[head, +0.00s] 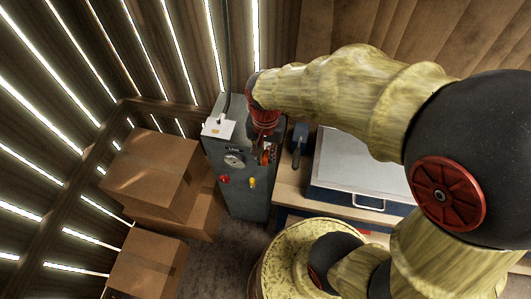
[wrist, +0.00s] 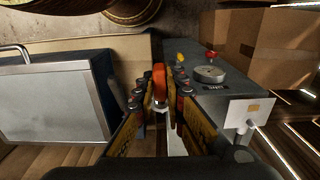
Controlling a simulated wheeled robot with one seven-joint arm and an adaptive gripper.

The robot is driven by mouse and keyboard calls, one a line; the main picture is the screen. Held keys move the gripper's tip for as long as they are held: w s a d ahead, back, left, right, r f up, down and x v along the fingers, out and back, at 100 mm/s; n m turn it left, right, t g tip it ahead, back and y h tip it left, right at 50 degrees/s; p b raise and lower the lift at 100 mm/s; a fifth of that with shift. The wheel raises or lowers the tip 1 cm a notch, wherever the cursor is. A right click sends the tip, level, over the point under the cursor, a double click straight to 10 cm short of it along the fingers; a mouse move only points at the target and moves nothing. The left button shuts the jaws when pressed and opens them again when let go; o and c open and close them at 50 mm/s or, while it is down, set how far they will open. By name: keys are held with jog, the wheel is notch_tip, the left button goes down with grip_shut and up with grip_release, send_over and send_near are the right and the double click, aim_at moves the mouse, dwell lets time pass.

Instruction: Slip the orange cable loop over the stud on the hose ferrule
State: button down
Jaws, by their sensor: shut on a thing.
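My gripper (wrist: 160,92) is shut on the orange cable loop (wrist: 159,78), which stands out between the fingertips in the wrist view. In the head view the loop is a small orange patch (head: 264,157) below my wrist, beside the right edge of the grey compressor cabinet (head: 247,203). A pale hose end (wrist: 246,128) meets a white plate (wrist: 246,113) on the cabinet, to the right of my gripper in the wrist view. In the head view the plate (head: 218,127) has a grey hose rising from it. I cannot make out the ferrule's stud in either view.
The cabinet carries a round gauge (head: 234,160), a red button (head: 225,179) and a yellow knob (head: 252,183). A blue case with a grey lid (head: 352,168) lies on the wooden bench right of it. Cardboard boxes (head: 150,172) stand to the left. A dark tool (head: 298,140) stands between cabinet and case.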

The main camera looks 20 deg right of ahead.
jog(key=shift+f, duration=0.45)
jog(key=p, duration=0.2)
send_over(215, 131)
jog(key=shift+f, duration=0.2)
dwell(3.3)
jog(key=shift+f, duration=0.15)
jog(key=shift+f+b, duration=0.45)
jog(key=shift+f, duration=0.65)
jog(key=shift+f, duration=0.1)
jog(key=shift+f+b, duration=0.45)
jog(key=shift+f, duration=0.45)
jog(key=shift+f, duration=0.1)
jog(key=shift+f, duration=0.35)
